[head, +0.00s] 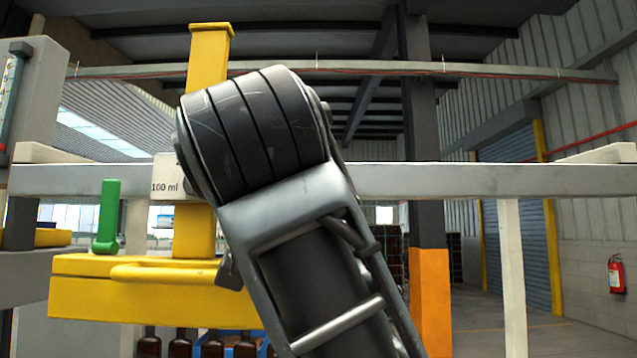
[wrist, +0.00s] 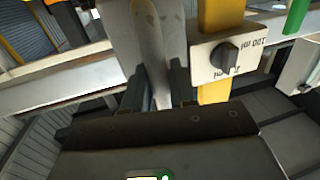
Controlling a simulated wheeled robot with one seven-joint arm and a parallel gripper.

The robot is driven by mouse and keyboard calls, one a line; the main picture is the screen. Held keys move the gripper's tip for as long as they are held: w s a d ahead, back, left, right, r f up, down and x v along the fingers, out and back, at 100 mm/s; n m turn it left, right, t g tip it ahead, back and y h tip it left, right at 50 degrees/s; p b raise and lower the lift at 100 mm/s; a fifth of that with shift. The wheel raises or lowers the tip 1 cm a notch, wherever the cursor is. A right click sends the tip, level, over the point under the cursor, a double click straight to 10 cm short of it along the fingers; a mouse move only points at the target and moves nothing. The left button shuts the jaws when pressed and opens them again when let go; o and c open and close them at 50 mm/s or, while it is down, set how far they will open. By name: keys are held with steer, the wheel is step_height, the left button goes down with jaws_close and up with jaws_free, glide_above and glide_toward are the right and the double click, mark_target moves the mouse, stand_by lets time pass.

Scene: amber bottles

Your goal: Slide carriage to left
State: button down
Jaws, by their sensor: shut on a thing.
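The yellow carriage (head: 150,300) hangs below a grey horizontal rail (head: 430,180), left of centre in the head view. It has a yellow post (head: 208,55), a yellow front bar (head: 165,273) and a white plate marked 100 ml (head: 163,188). My arm hides the plate's right part. In the wrist view the plate (wrist: 240,45) appears inverted, with a dark knob, beside the yellow post (wrist: 218,15). My gripper (wrist: 163,95) is shut on a pale grey upright piece (wrist: 150,35) next to the plate. The head view hides this grip; whether the piece belongs to the carriage is unclear.
A green lever (head: 107,215) stands on the carriage's left part. Amber bottles (head: 180,347) stand below it, near a blue crate. A grey cabinet (head: 45,95) with a yellow part is at far left. An orange post (head: 431,300) stands right of my arm.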

steer(key=shift+a+r, duration=0.1)
steer(key=shift+a, duration=1.45)
steer(key=shift+a, duration=0.1)
steer(key=c, duration=1.1)
jaws_free()
steer(key=shift+a, duration=0.1)
steer(key=shift+s, duration=0.1)
steer(key=b+v, duration=0.1)
steer(key=v, duration=0.6)
steer(key=shift+s+b, duration=0.3)
steer(key=shift+b, duration=0.05)
